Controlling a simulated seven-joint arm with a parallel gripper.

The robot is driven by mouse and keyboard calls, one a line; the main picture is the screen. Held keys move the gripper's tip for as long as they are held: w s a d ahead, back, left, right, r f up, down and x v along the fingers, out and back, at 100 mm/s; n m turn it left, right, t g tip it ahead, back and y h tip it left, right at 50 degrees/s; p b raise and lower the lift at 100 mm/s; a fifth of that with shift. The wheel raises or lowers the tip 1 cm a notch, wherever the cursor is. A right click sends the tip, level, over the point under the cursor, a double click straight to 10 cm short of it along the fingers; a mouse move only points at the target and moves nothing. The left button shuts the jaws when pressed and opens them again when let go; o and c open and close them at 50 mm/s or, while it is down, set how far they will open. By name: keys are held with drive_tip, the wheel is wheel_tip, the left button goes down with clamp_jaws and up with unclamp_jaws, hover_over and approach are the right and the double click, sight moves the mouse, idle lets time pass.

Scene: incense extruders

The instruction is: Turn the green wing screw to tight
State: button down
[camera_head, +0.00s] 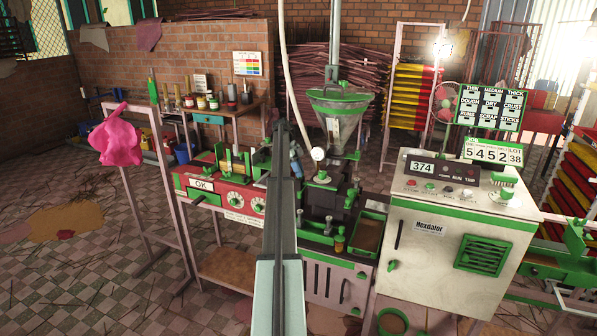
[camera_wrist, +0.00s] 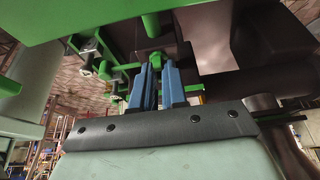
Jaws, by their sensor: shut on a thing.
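My gripper (camera_wrist: 156,70) shows in the wrist view with its two blue fingers close together. They are shut on a small green piece, which I take to be the green wing screw (camera_wrist: 156,61), at their tips. Most of the screw is hidden between the fingers, so its turn angle cannot be read. In the head view my gripper (camera_head: 296,162) is a small blue shape at the extruder, partly behind my arm. The wing screw cannot be made out there.
A grey cone hopper with a green rim (camera_head: 338,100) stands above the extruder. A white control cabinet (camera_head: 425,268) is at the right, its display reading 374. A red panel marked OK (camera_head: 202,185) is at the left. Green bars and dark machine parts crowd close around my fingers.

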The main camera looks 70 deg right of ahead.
drive_tip(key=c, duration=1.2)
unclamp_jaws()
drive_tip(key=shift+o, duration=0.2)
drive_tip(key=v, duration=1.4)
drive_tip(key=shift+f, duration=0.15)
